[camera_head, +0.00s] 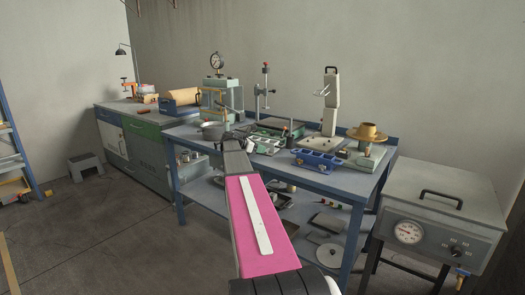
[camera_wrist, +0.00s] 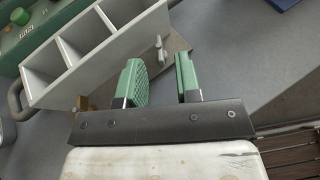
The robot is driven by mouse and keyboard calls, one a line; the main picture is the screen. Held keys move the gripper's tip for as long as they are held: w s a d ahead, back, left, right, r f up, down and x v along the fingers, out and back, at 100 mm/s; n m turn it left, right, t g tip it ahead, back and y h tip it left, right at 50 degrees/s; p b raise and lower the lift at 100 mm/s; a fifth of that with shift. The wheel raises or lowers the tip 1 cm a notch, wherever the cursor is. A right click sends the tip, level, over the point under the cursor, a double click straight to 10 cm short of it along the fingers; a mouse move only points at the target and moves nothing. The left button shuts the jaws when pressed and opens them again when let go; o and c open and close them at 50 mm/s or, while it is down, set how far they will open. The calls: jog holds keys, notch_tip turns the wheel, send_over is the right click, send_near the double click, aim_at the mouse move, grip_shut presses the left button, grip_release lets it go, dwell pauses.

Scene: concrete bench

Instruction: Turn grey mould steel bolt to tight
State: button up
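In the wrist view a grey mould (camera_wrist: 92,50) with open compartments lies at the upper left, tilted across the picture. A small grey steel bolt (camera_wrist: 160,44) with a wing-like head shows at its right end. My gripper (camera_wrist: 160,66) has two green-padded fingers standing apart with nothing between them. The bolt appears just beyond the gap between the fingertips, and I see no contact. In the head view my gripper (camera_head: 237,143) is over the middle of the blue-framed bench, small and partly hidden by my arm. The bolt is too small to tell there.
A green machine (camera_wrist: 30,30) stands beside the mould. On the bench (camera_head: 330,181) are a grey pot (camera_head: 213,131) left of my gripper, and a blue mould (camera_head: 318,162) and a brass-coloured piece (camera_head: 367,132) to the right. Bare bench top lies right of my fingers in the wrist view.

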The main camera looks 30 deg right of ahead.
jog(key=v, duration=0.8)
jog(key=shift+a+r, duration=0.1)
jog(key=shift+a, duration=0.25)
jog(key=s+a+f+m+t+y, duration=0.1)
jog(key=s+a+f+m+y, duration=0.3)
jog(key=a+f, duration=0.45)
jog(key=s+a+f+m+y, duration=0.25)
jog(key=s+a+f, duration=0.4)
jog(key=f, duration=0.35)
jog(key=s+a+f+m+y, duration=0.3)
jog(key=s+a+f+m, duration=0.2)
jog(key=a, duration=0.4)
jog(key=s+a+f+m+y, duration=0.4)
jog(key=s+a+f, duration=0.3)
jog(key=s+a, duration=0.3)
jog(key=shift+s+m, duration=0.2)
jog(key=shift+m, duration=0.65)
